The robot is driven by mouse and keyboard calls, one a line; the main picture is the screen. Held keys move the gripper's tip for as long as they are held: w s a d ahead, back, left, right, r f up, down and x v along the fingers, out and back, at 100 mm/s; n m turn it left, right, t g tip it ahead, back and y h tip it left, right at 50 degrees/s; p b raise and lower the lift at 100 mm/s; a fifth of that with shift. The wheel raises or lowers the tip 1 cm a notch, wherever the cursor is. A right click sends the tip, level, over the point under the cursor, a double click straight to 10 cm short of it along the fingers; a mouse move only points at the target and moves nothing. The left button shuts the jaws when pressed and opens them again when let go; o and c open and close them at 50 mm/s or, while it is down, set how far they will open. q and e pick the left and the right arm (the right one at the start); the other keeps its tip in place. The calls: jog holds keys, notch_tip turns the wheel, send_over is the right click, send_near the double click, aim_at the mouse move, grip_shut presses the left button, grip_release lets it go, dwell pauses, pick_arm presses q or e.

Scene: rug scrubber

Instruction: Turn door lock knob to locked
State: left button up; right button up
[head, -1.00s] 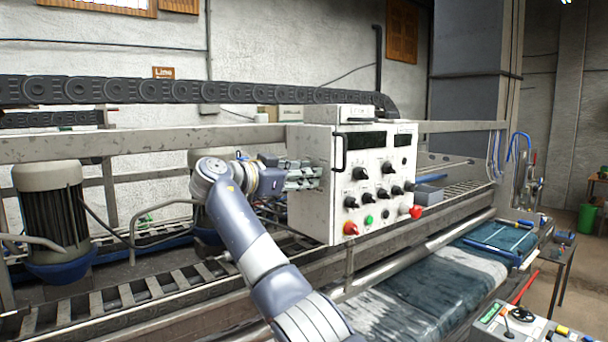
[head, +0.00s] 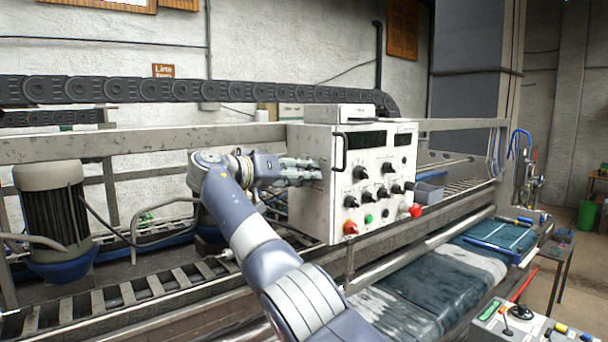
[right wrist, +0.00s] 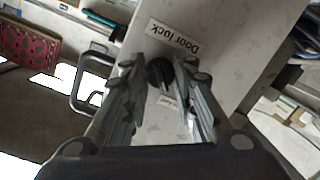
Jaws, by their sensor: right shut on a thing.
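The white control box (head: 312,220) stands on the machine's rail in the head view, with its left side facing my right gripper (head: 318,170). In the right wrist view, the black door lock knob (right wrist: 160,72) sits on the white panel beside a "Door lock" label (right wrist: 173,38). My right gripper (right wrist: 162,80) has its two fingers on either side of the knob and is shut on it. The fingers partly cover the knob and a second small label (right wrist: 168,102), which I cannot read. In the head view the knob is hidden. My left gripper is not in view.
The box front carries several black knobs, a red emergency button (head: 415,210) and a handle (head: 339,153). A rail (head: 150,142) runs behind my right arm. A motor (head: 50,205) stands at the left. A second control panel (head: 530,325) is at the lower right.

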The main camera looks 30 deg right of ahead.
jog(key=shift+r+n, duration=0.1)
jog(key=shift+n, duration=0.2)
dwell(0.4)
jog(key=o, duration=1.1)
jog(key=shift+c, duration=0.2)
jog(key=a+r, duration=0.1)
jog(key=a, duration=0.6)
jog(key=shift+s+a, duration=0.25)
jog(key=shift+a, duration=0.05)
jog(key=shift+d, duration=0.1)
